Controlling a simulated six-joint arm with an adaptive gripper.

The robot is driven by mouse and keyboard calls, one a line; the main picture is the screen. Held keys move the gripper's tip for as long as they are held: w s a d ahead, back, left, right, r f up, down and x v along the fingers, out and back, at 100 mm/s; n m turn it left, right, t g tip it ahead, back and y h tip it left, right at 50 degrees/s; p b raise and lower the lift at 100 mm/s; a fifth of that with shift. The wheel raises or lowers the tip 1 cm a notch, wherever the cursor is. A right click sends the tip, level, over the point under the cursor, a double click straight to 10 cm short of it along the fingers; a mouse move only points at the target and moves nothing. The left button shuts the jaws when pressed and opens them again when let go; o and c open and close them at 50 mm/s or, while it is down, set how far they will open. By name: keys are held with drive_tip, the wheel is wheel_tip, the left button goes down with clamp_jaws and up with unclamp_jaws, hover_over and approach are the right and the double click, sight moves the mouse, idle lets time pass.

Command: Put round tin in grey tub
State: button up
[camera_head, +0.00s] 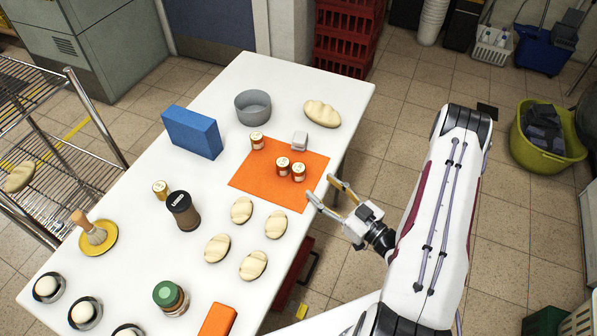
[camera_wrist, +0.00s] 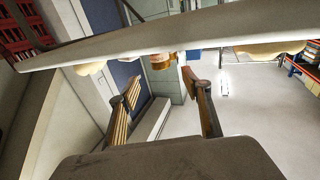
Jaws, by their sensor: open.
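The grey tub (camera_head: 253,107) stands upright at the back of the white table, and it looks empty. I cannot tell for sure which thing is the round tin; a small yellow can (camera_head: 160,189) stands at the left, and a small grey block-like thing (camera_head: 300,140) is on the orange mat. My gripper (camera_head: 322,188) is open and empty at the table's right edge, beside the mat. In the wrist view, the gripper's fingers (camera_wrist: 160,78) are apart, with a brown-orange jar (camera_wrist: 161,61) beyond them, partly hidden by the table.
Small jars (camera_head: 283,166) stand on the orange mat (camera_head: 262,187). A blue block (camera_head: 192,132) is left of the tub, and a bread loaf (camera_head: 322,114) is right of it. Several pale buns (camera_head: 242,210) and a dark-lidded jar (camera_head: 184,211) are nearer the front.

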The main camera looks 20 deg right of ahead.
sight(304, 172)
drive_tip(key=shift+w, duration=0.15)
drive_tip(key=shift+x, duration=1.2)
drive_tip(key=shift+a, duration=0.1)
drive_tip(key=shift+x, duration=2.55)
drive_tip(key=shift+r, duration=0.1)
drive_tip(key=c, duration=1.3)
drive_tip(key=shift+o, duration=0.2)
drive_tip(key=shift+r, duration=0.15)
wheel_tip(304, 172, up, 10)
